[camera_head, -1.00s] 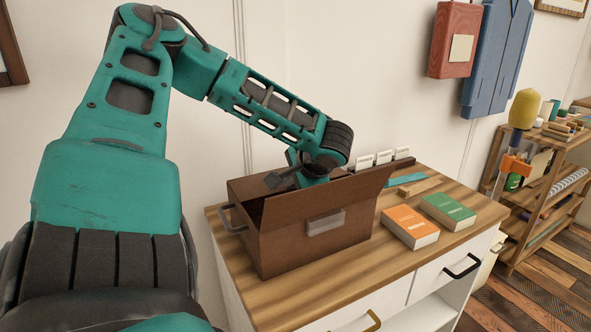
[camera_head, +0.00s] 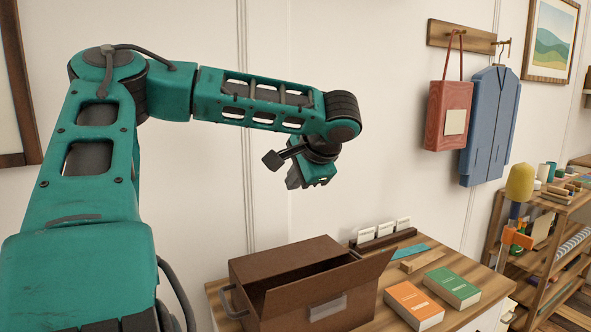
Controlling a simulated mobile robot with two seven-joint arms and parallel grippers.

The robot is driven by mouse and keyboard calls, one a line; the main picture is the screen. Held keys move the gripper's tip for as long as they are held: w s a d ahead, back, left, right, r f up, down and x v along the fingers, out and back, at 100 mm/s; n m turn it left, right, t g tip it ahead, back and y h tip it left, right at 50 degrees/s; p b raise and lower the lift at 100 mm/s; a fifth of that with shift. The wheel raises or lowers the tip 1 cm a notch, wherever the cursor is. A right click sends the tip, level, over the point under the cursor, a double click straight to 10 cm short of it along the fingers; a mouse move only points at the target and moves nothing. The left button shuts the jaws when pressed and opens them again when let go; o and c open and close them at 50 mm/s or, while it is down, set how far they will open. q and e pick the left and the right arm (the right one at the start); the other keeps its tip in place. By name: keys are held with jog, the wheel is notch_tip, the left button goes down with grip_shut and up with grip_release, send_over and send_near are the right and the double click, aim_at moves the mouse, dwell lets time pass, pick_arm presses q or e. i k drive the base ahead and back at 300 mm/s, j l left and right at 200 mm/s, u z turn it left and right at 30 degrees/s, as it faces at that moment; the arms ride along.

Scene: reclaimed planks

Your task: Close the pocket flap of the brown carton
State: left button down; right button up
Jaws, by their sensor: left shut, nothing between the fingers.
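The brown carton (camera_head: 248,295) stands on the wooden top of a white cabinet, low in the head view. A brown panel (camera_head: 290,258) lies over the back part of its top. A front flap (camera_head: 335,284) stands up and slants outward toward the lower right, with a dark gap between it and the panel. A grey label holder (camera_head: 327,308) is on the carton's front. My left gripper (camera_head: 294,182) is shut and empty, in the air well above the carton and touching nothing. My right gripper is not in view.
An orange book (camera_head: 413,303) and a green book (camera_head: 452,287) lie right of the carton. A dark card rack (camera_head: 384,238) stands behind, near a blue strip (camera_head: 409,252) and a wooden strip (camera_head: 426,261). A shelf unit (camera_head: 545,235) stands at the right.

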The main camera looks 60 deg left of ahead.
aim_at(279, 301)
jog(key=k+l, duration=0.1)
jog(key=l, duration=1.4)
